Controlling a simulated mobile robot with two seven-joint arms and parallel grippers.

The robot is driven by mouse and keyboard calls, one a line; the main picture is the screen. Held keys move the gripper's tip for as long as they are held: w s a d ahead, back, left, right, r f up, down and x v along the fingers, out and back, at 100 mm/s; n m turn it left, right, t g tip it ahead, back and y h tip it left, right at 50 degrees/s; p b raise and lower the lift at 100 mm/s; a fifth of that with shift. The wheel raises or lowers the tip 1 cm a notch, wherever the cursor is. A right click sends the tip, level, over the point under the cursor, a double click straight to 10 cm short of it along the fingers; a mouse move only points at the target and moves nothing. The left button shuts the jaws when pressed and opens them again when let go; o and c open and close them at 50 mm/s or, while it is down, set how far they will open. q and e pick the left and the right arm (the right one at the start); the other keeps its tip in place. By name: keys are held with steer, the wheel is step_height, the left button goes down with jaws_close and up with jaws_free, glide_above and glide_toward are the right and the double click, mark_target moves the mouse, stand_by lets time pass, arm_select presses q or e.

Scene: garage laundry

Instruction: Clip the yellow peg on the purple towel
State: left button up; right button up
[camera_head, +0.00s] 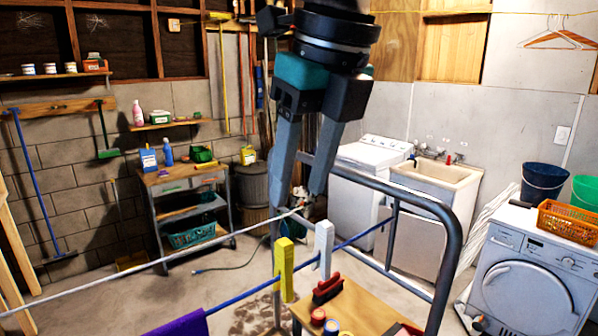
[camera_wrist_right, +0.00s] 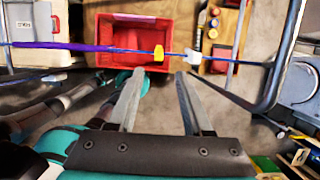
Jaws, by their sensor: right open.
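The yellow peg (camera_head: 283,268) stands upright on the blue clothesline in the head view. It shows in the wrist view (camera_wrist_right: 158,53) just beyond my right fingertips, between their lines. The purple towel (camera_head: 180,326) hangs on the same line at the lower left, mostly cut off by the frame. In the wrist view the towel (camera_wrist_right: 70,46) appears as a thin purple strip along the line, left of the peg and apart from it. My right gripper (camera_head: 299,200) is open and empty, pointing down, apart from the peg. My left gripper cannot be made out.
A white peg (camera_head: 323,248) sits on the line close right of the yellow one. A white line crosses nearby. A grey rack frame (camera_head: 452,250) curves at the right. Below are a wooden tabletop (camera_head: 365,305) with small items and a red crate (camera_wrist_right: 176,13).

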mark_target(285, 242)
steer(key=b+x, duration=0.7)
steer(key=x, duration=0.4)
steer(key=shift+a, duration=0.1)
jaws_close()
stand_by(0.4)
steer(key=shift+r, duration=0.1)
steer(key=shift+r+p, duration=1.95)
steer(key=shift+r, duration=0.75)
steer(key=shift+s+f, duration=0.1)
